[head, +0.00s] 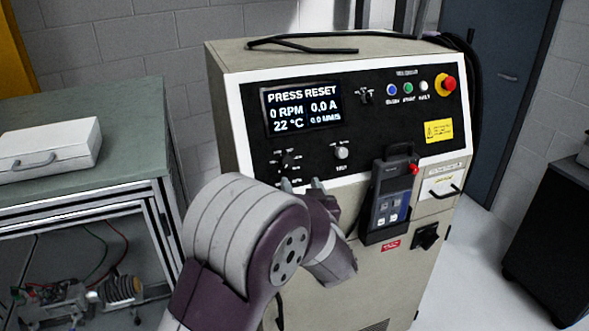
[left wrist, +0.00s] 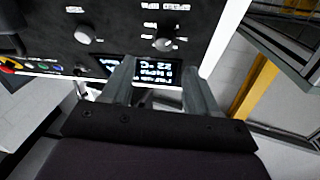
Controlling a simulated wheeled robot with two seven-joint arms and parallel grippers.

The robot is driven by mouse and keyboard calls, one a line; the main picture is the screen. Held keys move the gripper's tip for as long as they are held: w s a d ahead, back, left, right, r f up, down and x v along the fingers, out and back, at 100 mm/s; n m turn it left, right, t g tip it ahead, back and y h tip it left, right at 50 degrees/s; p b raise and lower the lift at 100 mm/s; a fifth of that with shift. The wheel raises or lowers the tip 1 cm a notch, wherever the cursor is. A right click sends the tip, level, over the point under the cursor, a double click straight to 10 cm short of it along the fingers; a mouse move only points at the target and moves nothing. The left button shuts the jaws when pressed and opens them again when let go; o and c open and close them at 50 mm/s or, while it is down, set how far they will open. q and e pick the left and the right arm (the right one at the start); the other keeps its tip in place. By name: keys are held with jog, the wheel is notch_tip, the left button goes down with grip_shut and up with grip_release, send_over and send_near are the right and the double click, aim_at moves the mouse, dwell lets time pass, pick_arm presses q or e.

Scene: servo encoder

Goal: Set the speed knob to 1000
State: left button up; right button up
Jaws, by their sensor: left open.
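The control panel carries a dark rotary knob (head: 290,162) with several small labels around it, and a silver knob (head: 341,152) to its right with a label below. The display (head: 302,107) reads PRESS RESET, 0 RPM, 0.0 A, 22 °C. My left gripper (head: 302,184) is open just below the labelled knob, with its fingers pointing at the panel. In the left wrist view the panel is upside down; the labelled knob (left wrist: 166,40) shows beyond the open, empty fingers, apart from them. My right gripper is out of view.
Right of the knobs, a handheld unit (head: 390,196) hangs in a holder. A red emergency stop (head: 446,84) and coloured buttons (head: 408,88) sit at the upper right. A workbench (head: 130,90) with a white case (head: 50,150) stands at left.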

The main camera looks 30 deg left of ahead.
aim_at(288, 164)
pick_arm(q)
jog(key=w+a, duration=0.2)
jog(key=a, duration=0.1)
jog(key=a+p, duration=0.1)
jog(key=shift+w+a+r, duration=0.1)
jog(key=shift+w+a, duration=0.15)
jog(key=shift+w, duration=0.15)
jog(key=w, duration=0.1)
jog(key=w+a, duration=0.1)
jog(key=shift+w+a, duration=0.15)
jog(key=shift+w, duration=0.4)
jog(key=shift+w+a, duration=0.1)
jog(key=shift+a, duration=0.25)
jog(key=shift+d, duration=0.1)
jog(key=c, duration=1)
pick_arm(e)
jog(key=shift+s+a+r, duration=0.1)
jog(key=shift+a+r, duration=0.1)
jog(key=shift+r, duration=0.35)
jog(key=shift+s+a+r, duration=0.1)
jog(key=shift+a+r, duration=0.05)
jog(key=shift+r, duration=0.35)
